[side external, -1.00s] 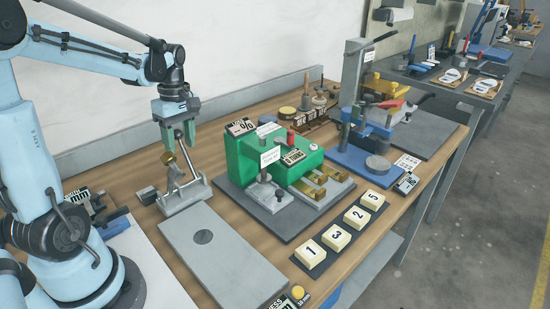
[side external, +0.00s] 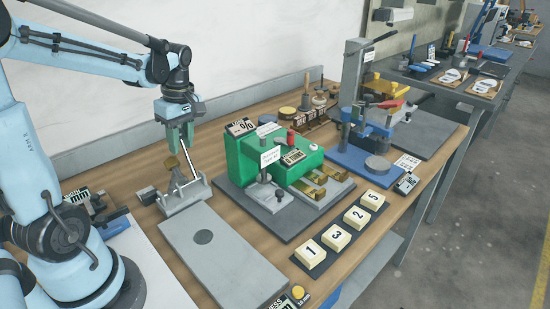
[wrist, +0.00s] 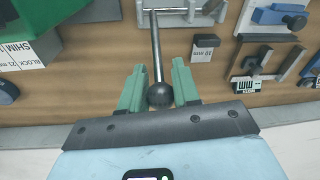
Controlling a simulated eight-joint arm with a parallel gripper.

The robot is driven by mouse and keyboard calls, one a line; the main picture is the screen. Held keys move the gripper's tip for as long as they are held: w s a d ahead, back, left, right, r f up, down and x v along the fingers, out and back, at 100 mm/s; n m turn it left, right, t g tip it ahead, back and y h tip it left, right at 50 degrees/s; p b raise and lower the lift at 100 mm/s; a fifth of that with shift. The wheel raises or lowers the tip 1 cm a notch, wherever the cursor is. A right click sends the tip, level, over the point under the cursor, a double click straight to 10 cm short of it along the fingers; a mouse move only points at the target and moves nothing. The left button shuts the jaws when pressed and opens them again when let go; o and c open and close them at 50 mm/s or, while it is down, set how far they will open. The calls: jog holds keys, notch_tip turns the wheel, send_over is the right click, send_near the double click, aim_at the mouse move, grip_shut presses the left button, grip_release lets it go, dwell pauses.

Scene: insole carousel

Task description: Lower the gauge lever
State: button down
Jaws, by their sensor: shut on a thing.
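The gauge lever (wrist: 156,55) is a grey metal rod with a dark ball knob (wrist: 160,95) at its end. In the side view the rod (side external: 185,153) stands steeply up from the grey gauge stand (side external: 184,199). My gripper (side external: 181,140) is above the stand, shut on the lever's upper end. In the wrist view my gripper's green fingers (wrist: 159,86) flank the knob on both sides. The knob is hidden by the fingers in the side view.
A grey plate (side external: 215,250) with a dark disc lies in front of the stand. A green fixture (side external: 243,157) stands to the right. A small dark block (side external: 147,195) is close on the left. The wall is behind.

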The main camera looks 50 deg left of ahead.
jog(key=shift+w+d+r+y, duration=0.1)
jog(key=shift+d+r+y, duration=0.1)
jog(key=shift+d+y, duration=0.4)
jog(key=shift+d+r+y, duration=0.15)
jog(key=shift+d+y, duration=0.45)
jog(key=d+y, duration=0.2)
jog(key=y, duration=0.1)
jog(key=shift+d+r, duration=0.1)
jog(key=shift+d, duration=0.15)
jog(key=shift+d+f, duration=0.25)
jog(key=shift+d, duration=0.55)
jog(key=shift+d+f, duration=0.25)
jog(key=shift+d, duration=0.6)
jog(key=shift+d+f, duration=0.25)
jog(key=shift+d, duration=0.55)
jog(key=c, duration=0.9)
grip_release()
jog(key=shift+c, duration=0.2)
jog(key=shift+r, duration=0.15)
